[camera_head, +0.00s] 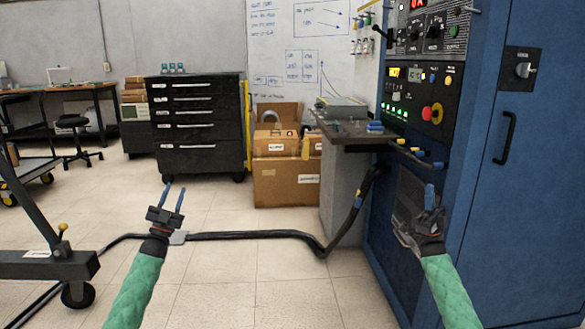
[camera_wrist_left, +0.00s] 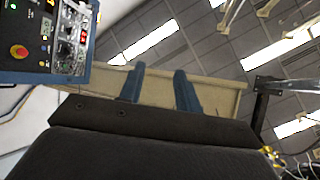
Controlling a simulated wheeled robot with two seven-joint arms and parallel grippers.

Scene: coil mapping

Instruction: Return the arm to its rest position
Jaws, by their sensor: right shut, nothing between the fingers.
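My left gripper (camera_head: 175,198) is at the lower left in the head view, over the floor. Its two blue fingers stand apart with nothing between them; the left wrist view also shows the fingers (camera_wrist_left: 160,88) apart and empty. My right gripper (camera_head: 431,197) is at the lower right in the head view, in front of the blue cabinet (camera_head: 480,200). Its blue fingers are together, and nothing shows in them. Both arms wear green quilted sleeves and reach up from the bottom edge of the head view.
A thick black cable (camera_head: 260,235) crosses the floor to the cabinet. A small bench (camera_head: 345,138) adjoins the cabinet, beside cardboard boxes (camera_head: 285,185). A black drawer chest (camera_head: 200,130) stands behind. A dark wheeled frame (camera_head: 45,265) is at left. Open floor lies between.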

